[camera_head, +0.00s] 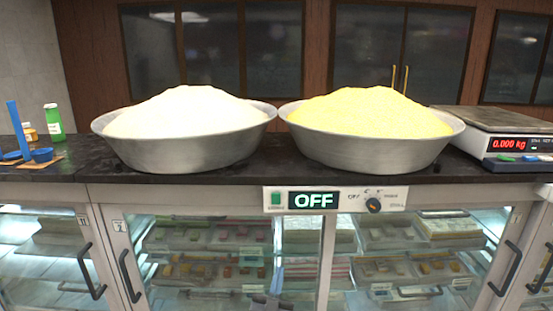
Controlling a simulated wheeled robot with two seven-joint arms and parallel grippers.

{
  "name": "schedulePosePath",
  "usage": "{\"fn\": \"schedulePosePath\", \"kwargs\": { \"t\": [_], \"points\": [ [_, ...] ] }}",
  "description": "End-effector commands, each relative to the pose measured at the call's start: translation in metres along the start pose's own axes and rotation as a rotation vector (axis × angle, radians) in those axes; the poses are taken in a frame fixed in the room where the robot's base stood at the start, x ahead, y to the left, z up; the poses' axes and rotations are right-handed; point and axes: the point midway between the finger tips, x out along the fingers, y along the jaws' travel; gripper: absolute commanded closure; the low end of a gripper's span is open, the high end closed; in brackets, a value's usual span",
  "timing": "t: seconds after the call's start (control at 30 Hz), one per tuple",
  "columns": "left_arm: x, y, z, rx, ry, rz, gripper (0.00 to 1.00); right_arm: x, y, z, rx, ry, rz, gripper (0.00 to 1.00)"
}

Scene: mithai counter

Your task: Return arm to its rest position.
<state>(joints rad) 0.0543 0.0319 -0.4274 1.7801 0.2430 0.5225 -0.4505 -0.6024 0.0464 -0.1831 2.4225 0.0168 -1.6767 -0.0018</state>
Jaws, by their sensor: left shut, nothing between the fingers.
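My left gripper (268,301) shows as a small dark shape at the bottom edge, in front of the glass display case. Its fingers are shut with nothing between them, and it touches nothing that I can see. Most of the left arm is out of view. My right gripper is not in view.
Two wide metal bowls stand on the dark counter (240,180), one heaped with white powder (190,112), one with yellow grains (375,110). A scale (510,143) reading 0.000 kg is at right. Door handles (130,276) jut out below.

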Motion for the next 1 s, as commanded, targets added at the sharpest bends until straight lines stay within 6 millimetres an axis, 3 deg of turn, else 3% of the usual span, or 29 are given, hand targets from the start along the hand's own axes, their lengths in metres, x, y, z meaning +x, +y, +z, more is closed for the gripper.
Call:
{"fn": "schedulePosePath", "kwargs": {
  "t": [0.27, 0.57, 0.77, 1.0],
  "points": [
    [-0.07, 0.007, 0.03, -0.065, -0.421, 0.123, 1.0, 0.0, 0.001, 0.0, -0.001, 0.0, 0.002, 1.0],
    [-0.174, 0.004, 0.043, -0.134, -0.894, 0.202, 1.0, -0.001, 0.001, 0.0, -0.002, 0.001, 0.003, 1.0],
    [-0.257, -0.006, 0.032, -0.176, -1.222, 0.219, 1.0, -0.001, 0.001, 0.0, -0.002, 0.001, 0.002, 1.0],
    [-0.359, -0.025, -0.01, -0.219, -1.621, 0.199, 1.0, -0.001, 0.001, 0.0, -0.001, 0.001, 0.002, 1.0]
  ]
}}
